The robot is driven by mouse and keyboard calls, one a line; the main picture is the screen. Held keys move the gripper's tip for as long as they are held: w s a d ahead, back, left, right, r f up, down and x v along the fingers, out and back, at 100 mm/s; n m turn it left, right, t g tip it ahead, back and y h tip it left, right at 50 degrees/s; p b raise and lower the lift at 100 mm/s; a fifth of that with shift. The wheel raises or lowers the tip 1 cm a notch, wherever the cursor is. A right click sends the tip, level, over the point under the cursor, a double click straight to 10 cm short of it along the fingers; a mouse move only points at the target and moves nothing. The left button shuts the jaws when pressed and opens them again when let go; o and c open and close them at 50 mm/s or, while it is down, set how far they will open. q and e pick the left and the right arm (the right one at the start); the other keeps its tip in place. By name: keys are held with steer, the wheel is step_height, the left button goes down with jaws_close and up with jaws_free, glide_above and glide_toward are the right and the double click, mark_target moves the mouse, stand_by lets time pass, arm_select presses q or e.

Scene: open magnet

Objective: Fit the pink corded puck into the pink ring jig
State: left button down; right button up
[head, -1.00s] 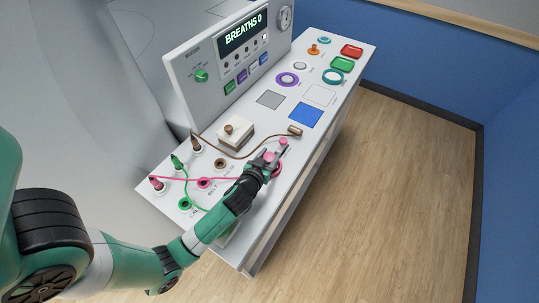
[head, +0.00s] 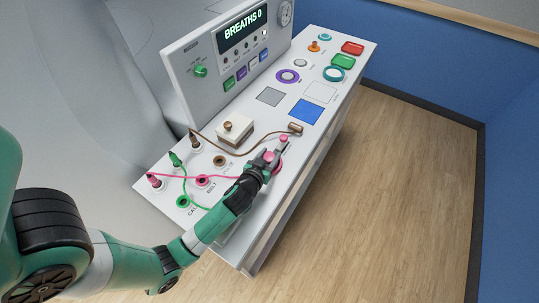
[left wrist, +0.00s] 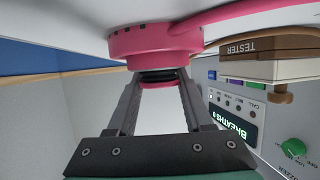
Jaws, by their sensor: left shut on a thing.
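My left gripper (head: 276,151) is at the near right edge of the white console top. In the left wrist view its fingers (left wrist: 160,85) are shut on the dark neck of the pink corded puck (left wrist: 155,42). The puck's wide pink body lies against the white surface, and its pink cord runs off to the right. In the head view a pink rounded part of it (head: 268,156) shows beside the fingers. A pink rim (head: 279,167) shows just right of the gripper; I cannot tell whether it is the ring jig or the puck. My right gripper is not in view.
A brown corded plug (head: 296,128) lies beyond the gripper, its cord crossing the console. A white block with a brown knob (head: 233,129) stands left of it. Blue (head: 306,111) and grey (head: 270,96) squares lie farther back. Pink and green cords cross the near left.

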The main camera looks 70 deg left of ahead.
arm_select(q)
steer(key=shift+c, duration=1.1)
jaws_free()
step_height(320, 180, up, 4)
steer(key=shift+r+p, duration=0.1)
steer(key=shift+p, duration=1)
steer(key=r+p+v, duration=0.1)
steer(key=p+v, duration=0.5)
steer(key=v, duration=0.2)
steer(key=w+r+p+v, duration=0.1)
steer(key=p+v, duration=0.6)
steer(key=v, duration=0.1)
steer(key=shift+w+r, duration=0.2)
steer(key=shift+r, duration=0.2)
steer(key=shift+d, duration=0.1)
